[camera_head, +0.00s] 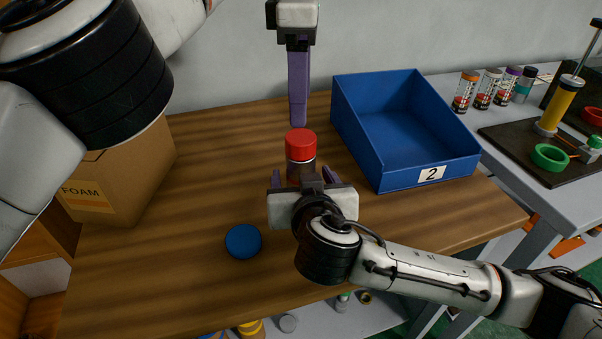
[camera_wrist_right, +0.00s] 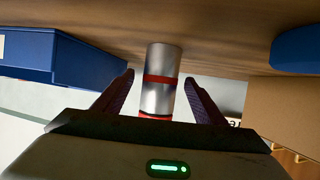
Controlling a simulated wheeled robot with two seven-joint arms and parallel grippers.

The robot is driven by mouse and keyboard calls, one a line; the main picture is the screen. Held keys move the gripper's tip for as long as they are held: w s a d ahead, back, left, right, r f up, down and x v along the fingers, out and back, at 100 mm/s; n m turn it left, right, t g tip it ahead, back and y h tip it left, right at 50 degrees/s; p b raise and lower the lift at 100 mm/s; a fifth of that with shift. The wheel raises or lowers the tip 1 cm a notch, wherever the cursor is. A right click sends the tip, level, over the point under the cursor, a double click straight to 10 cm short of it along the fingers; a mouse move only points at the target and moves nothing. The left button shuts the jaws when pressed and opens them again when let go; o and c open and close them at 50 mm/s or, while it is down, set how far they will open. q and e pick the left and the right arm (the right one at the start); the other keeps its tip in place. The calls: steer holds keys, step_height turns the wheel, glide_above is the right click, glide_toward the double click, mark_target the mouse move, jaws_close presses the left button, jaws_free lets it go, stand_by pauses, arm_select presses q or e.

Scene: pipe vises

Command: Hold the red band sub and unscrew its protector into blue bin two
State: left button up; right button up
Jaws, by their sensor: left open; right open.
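The red band sub (camera_head: 301,170) stands upright on the wooden table, with its red protector (camera_head: 300,141) on top. In the right wrist view, which looks upside down, the silver sub (camera_wrist_right: 158,98) shows a red band, with the red protector at the lower edge, partly hidden. My right gripper (camera_head: 304,178) is open and level, its fingers on either side of the sub without visible contact. My left gripper (camera_head: 298,122) points down above the protector, open and empty; its fingers overlap edge-on. Blue bin two (camera_head: 360,150) stands right of the sub, its visible inside empty.
A blue round disc (camera_head: 243,241) lies on the table at front left. A cardboard box marked FOAM (camera_head: 130,175) stands at the left. Several small bottles (camera_head: 488,85) and a dark mat with a green ring (camera_head: 550,157) are on the side bench. The table's left-middle is clear.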

mark_target(301, 136)
steer(key=shift+x, duration=1.35)
steer(key=shift+c, duration=0.5)
jaws_close()
arm_select(q)
steer(key=shift+f, duration=0.1)
steer(key=shift+f, duration=3.9)
steer(key=shift+c, duration=0.5)
